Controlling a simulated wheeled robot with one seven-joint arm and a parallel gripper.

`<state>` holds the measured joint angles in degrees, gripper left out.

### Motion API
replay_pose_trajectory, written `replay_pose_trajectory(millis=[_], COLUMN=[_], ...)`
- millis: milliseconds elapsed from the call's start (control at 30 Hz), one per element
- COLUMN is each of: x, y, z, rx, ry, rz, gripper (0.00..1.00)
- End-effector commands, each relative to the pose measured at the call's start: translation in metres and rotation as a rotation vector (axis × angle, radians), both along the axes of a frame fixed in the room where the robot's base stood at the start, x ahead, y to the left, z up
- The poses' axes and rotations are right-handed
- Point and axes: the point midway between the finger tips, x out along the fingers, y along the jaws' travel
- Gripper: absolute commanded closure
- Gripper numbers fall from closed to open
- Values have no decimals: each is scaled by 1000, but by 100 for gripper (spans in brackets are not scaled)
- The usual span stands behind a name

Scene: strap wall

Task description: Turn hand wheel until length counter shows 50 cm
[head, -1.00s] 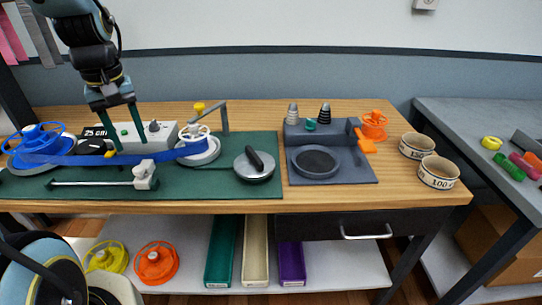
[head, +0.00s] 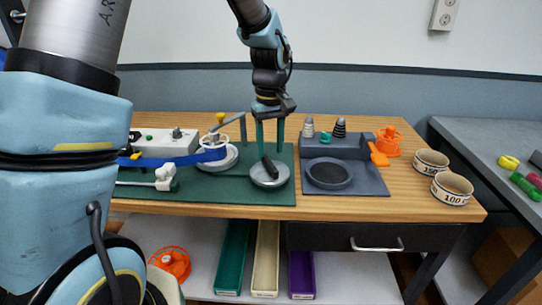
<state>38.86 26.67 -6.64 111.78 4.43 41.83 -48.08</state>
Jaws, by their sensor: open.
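A round grey disc with a black bar handle, which looks like the hand wheel (head: 270,180), sits on the green board (head: 225,193). My gripper (head: 271,153) is open, pointing down, with its two green fingers apart just above or around the upper end of the black handle. I cannot tell whether they touch it. The length counter's readout is hidden behind my arm; only the white box (head: 165,142) shows.
A dark grey stand (head: 357,187) with a round recess is right of the wheel. A yellow-topped crank arm (head: 222,119) rises near the spool.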

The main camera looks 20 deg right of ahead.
Motion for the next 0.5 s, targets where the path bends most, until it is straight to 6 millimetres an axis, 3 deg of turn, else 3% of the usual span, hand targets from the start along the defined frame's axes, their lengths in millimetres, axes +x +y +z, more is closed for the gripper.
replay_pose_trajectory(millis=[200, 500], x=[-1, 0], y=[0, 0], z=[-28, -41], rx=[1, -1], ry=[2, 0], rz=[1, 0], gripper=[50, 50])
